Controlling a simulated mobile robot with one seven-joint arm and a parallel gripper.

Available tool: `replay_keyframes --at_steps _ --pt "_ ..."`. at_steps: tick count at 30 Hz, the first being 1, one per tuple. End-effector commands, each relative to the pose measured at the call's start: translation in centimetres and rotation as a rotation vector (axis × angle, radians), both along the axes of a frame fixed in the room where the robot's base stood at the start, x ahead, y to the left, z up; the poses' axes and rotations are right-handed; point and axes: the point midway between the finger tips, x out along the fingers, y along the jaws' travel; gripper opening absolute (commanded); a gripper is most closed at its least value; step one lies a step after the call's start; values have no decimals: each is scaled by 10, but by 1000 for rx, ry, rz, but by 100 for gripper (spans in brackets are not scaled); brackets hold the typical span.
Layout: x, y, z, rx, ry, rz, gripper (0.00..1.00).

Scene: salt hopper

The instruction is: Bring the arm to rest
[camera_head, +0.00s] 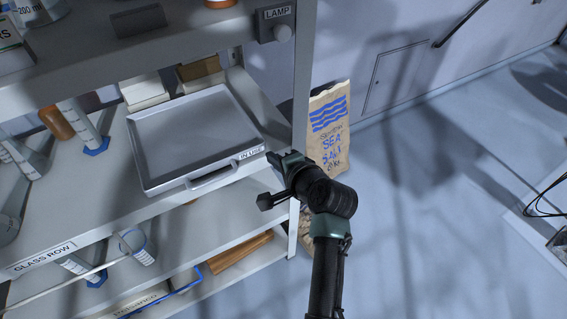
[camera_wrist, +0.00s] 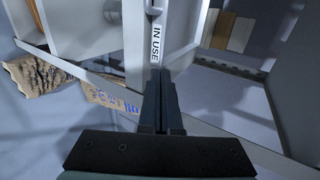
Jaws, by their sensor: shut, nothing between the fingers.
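My gripper (camera_head: 272,158) is at the front right of the shelf unit, close to the front edge of the grey tray (camera_head: 237,177) marked IN USE. In the wrist view my gripper (camera_wrist: 159,80) has its two fingers together, with nothing between them. The fingertips point at the IN USE label (camera_wrist: 156,38). I cannot tell whether they touch the tray. My arm (camera_head: 328,250) rises from the bottom of the head view and bends left at the wrist.
The shelf unit (camera_head: 301,75) holds glassware and boxes. A lamp switch (camera_head: 281,32) sits on its upper shelf edge. A paper sea salt bag (camera_head: 330,125) stands right of the unit, behind my wrist. The floor (camera_head: 430,220) to the right is mostly clear.

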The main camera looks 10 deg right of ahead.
Motion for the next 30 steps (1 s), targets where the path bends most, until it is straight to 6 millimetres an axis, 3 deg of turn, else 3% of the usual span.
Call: replay_keyframes --at_steps 9,17,19,23,27,30 --pt "-35 -10 20 1 0 -2 0" --pt "-40 -11 24 -2 -2 0 0" --pt "-35 -10 37 -40 -34 8 0" --pt "-18 -4 95 -221 -176 37 0" --pt "-6 11 198 -521 -416 52 0" --pt "-12 26 274 -731 -591 34 0"
